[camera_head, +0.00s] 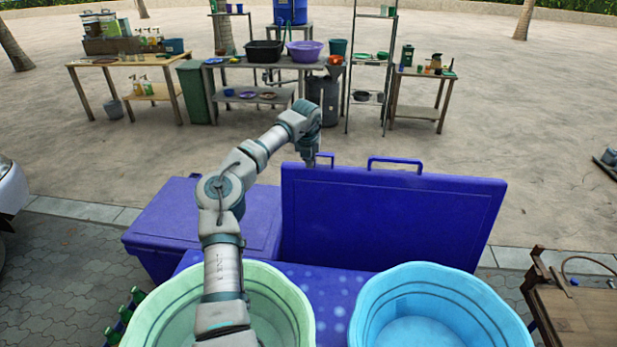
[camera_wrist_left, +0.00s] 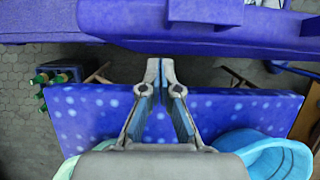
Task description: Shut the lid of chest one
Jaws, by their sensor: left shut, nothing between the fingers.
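A large blue lid (camera_head: 390,215) stands raised, nearly upright, behind the two basins in the head view. It has two loop handles on its top edge; the right handle (camera_head: 395,161) shows clearly. I cannot read any label naming chest one, and the chest body under this lid is mostly hidden. My left gripper (camera_head: 312,161) is at the lid's upper left corner, by the left handle. In the wrist view the left gripper (camera_wrist_left: 161,62) is shut and empty, its tips just short of the lid's blue edge (camera_wrist_left: 200,38); contact is unclear. My right gripper is out of view.
A second blue chest (camera_head: 190,225) is closed, left of the raised lid. A green basin (camera_head: 270,275) and a light blue basin (camera_head: 440,275) stand in front, by a dotted blue surface (camera_head: 335,290). A wooden table (camera_head: 575,315) is at right.

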